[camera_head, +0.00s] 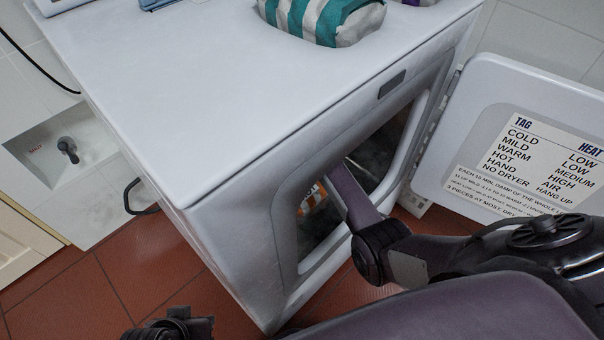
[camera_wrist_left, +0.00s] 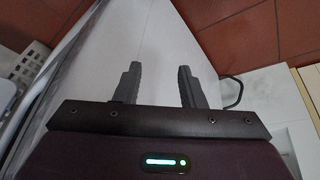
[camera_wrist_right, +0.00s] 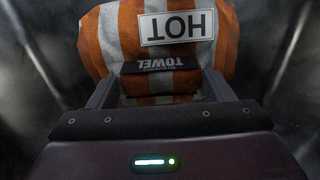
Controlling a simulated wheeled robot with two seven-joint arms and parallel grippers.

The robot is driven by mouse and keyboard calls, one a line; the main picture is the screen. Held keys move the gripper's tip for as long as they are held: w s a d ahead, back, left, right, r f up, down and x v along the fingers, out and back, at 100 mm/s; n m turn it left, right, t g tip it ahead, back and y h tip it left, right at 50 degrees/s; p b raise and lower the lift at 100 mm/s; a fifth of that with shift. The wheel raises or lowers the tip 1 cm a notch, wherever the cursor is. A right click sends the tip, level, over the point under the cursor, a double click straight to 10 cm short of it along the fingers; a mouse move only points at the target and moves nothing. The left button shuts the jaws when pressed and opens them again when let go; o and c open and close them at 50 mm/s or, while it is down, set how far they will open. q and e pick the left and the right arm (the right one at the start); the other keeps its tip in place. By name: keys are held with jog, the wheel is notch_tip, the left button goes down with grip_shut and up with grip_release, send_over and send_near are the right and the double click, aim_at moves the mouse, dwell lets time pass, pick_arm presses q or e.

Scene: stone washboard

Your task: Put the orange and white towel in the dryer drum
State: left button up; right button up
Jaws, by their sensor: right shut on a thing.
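The orange and white striped towel (camera_wrist_right: 120,40) is a rolled bundle with a "HOT" tag and a dark "TOWEL" band. My right gripper (camera_wrist_right: 158,85) is shut on it, one finger at each side. In the head view my right arm reaches through the dryer's open front, and part of the towel (camera_head: 314,201) shows inside the opening. Dark, shiny drum walls (camera_wrist_right: 45,45) surround the towel in the right wrist view; whether it touches the drum floor is hidden. My left gripper (camera_wrist_left: 158,78) is open and empty, outside near the dryer's side.
The white dryer (camera_head: 200,95) has its door (camera_head: 460,115) swung open to the right, with a heat chart (camera_head: 540,165). A teal and white striped bundle (camera_head: 325,18) lies on top. A wall tap (camera_head: 67,148) stands at left. Red tile floor (camera_head: 140,250) is clear.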

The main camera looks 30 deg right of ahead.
jog(key=o, duration=2.1)
jog(key=shift+f, duration=0.1)
jog(key=shift+c, duration=0.2)
jog(key=shift+r, duration=0.4)
notch_tip(320, 180, up, 7)
jog(key=p, duration=0.2)
jog(key=shift+p, duration=0.3)
pick_arm(q)
jog(key=a, duration=0.1)
jog(key=s+a+g, duration=0.1)
jog(key=a+r+y, duration=0.1)
jog(key=shift+s+n+g, duration=0.15)
jog(key=shift+n+g, duration=0.15)
